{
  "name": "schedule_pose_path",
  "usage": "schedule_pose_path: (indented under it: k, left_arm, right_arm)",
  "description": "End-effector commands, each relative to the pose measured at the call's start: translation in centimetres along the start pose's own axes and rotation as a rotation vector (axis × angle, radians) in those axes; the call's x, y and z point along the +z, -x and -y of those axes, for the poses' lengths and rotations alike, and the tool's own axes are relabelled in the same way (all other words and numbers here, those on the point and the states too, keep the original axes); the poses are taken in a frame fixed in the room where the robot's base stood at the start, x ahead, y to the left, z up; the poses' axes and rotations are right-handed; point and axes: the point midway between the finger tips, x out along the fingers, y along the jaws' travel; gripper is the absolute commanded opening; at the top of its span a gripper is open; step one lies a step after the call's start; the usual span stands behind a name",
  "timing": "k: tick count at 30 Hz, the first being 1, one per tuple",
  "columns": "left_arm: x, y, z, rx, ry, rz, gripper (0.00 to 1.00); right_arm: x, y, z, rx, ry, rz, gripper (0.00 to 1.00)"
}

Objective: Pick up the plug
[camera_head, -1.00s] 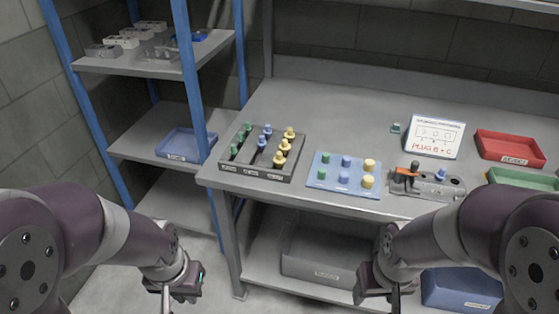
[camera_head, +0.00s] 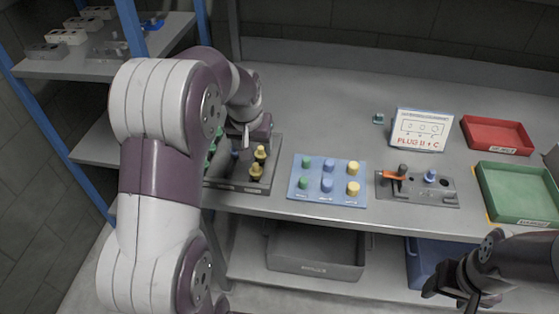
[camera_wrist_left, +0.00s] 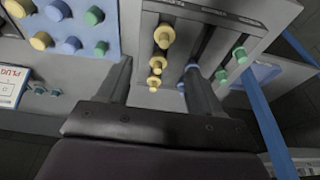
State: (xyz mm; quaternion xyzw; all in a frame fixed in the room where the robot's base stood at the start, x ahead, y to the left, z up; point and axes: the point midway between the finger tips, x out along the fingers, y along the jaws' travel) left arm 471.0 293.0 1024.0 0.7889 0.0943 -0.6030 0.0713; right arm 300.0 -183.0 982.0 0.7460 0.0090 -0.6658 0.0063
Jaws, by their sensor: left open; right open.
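A dark rack (camera_head: 262,184) on the table's left side holds rows of green, blue and yellow plugs. My left gripper (camera_head: 246,138) is open above this rack, and my arm hides part of it. In the left wrist view, yellow plugs (camera_wrist_left: 164,36) stand in a row in the gap between the open fingers (camera_wrist_left: 158,88). A blue plug (camera_wrist_left: 191,67) shows near the right finger, and green plugs (camera_wrist_left: 240,55) stand further right. Contact with any plug cannot be told. My right gripper (camera_head: 455,292) is open and empty at the lower right, before the table.
A blue board (camera_head: 314,196) with green, blue and yellow pegs lies right of the rack. A grey fixture (camera_head: 440,192) has an orange lever and a blue plug. A sign (camera_head: 421,130), red tray (camera_head: 497,134) and green tray (camera_head: 520,193) stand right. The table's back is clear.

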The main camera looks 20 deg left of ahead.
Motion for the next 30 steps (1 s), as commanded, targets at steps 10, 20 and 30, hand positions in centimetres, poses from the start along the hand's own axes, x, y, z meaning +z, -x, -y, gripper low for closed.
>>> schedule_pose_path:
  k: [10, 20, 30]
  left_arm:
    - [0.0, -6.0, 0.1, 0.000, -0.001, 0.002, 0.65]
    - [-0.1, -10.7, 0.3, 0.000, -0.001, 0.001, 0.65]
    - [-0.1, -10.7, 0.3, 0.000, -0.001, -0.001, 0.13]
  right_arm:
    - [-0.1, 0.5, 0.0, 0.000, 0.000, 0.000, 0.61]
    - [-0.1, 1.1, 0.0, 0.000, 0.000, 0.000, 0.61]
    - [-0.1, 1.1, 0.0, 0.000, 0.000, 0.000, 0.61]
